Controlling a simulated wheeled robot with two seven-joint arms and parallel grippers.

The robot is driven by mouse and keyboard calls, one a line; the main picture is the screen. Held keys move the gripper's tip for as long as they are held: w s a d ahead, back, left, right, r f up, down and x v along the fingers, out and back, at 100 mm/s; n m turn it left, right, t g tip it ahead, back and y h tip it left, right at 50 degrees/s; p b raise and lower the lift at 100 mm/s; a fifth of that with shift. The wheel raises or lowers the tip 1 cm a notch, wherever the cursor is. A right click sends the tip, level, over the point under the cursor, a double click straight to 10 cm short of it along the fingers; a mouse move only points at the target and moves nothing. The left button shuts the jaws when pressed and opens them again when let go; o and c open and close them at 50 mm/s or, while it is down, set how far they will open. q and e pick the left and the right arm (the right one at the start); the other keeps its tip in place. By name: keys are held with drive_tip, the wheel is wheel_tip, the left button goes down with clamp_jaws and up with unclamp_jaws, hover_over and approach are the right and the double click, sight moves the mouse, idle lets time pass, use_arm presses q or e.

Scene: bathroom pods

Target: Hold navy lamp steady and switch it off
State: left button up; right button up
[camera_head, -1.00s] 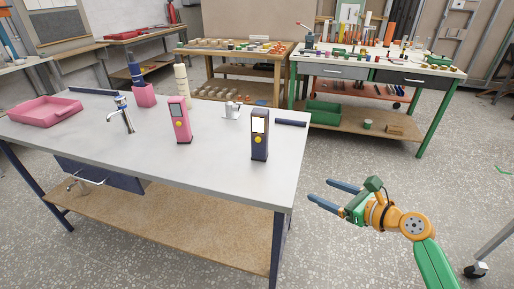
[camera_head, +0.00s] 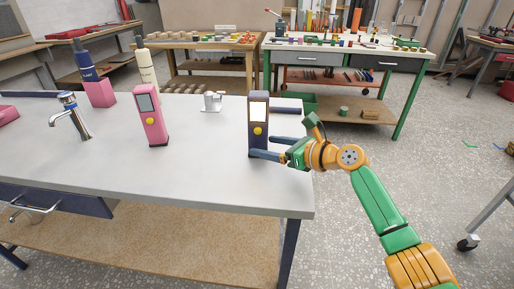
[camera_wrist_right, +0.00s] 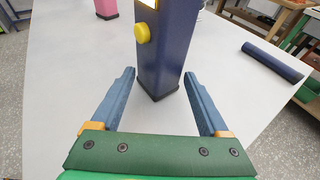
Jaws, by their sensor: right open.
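The navy lamp (camera_head: 258,110) stands upright on the grey worktop (camera_head: 200,180), near its right end. It has a lit pale panel and a round yellow button (camera_head: 257,130) on its front. My right gripper (camera_head: 268,146) is open, with one blue finger in front of the lamp's base and the other behind it. In the right wrist view the lamp (camera_wrist_right: 170,50) rises just beyond and between the two open fingertips (camera_wrist_right: 158,78), its yellow button (camera_wrist_right: 142,33) facing left. A gap shows between the fingers and the lamp. My left gripper is not in view.
A pink lamp (camera_head: 150,115) of the same shape stands to the left. A tap (camera_head: 70,115), two bottles (camera_head: 97,85) (camera_head: 147,65) and a small silver fitting (camera_head: 212,101) are also on the worktop. A dark bar (camera_wrist_right: 271,60) lies behind the navy lamp. The worktop in front is clear.

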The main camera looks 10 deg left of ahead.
drive_tip(key=shift+b+x, duration=0.35)
drive_tip(key=shift+x, duration=0.45)
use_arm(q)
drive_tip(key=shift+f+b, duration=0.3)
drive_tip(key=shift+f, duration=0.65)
use_arm(e)
drive_tip(key=shift+w+a, duration=0.1)
drive_tip(key=shift+a, duration=0.25)
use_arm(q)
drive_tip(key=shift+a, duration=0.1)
use_arm(e)
drive_tip(key=c, duration=0.5)
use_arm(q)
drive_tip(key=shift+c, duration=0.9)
use_arm(e)
drive_tip(key=shift+c, duration=0.7)
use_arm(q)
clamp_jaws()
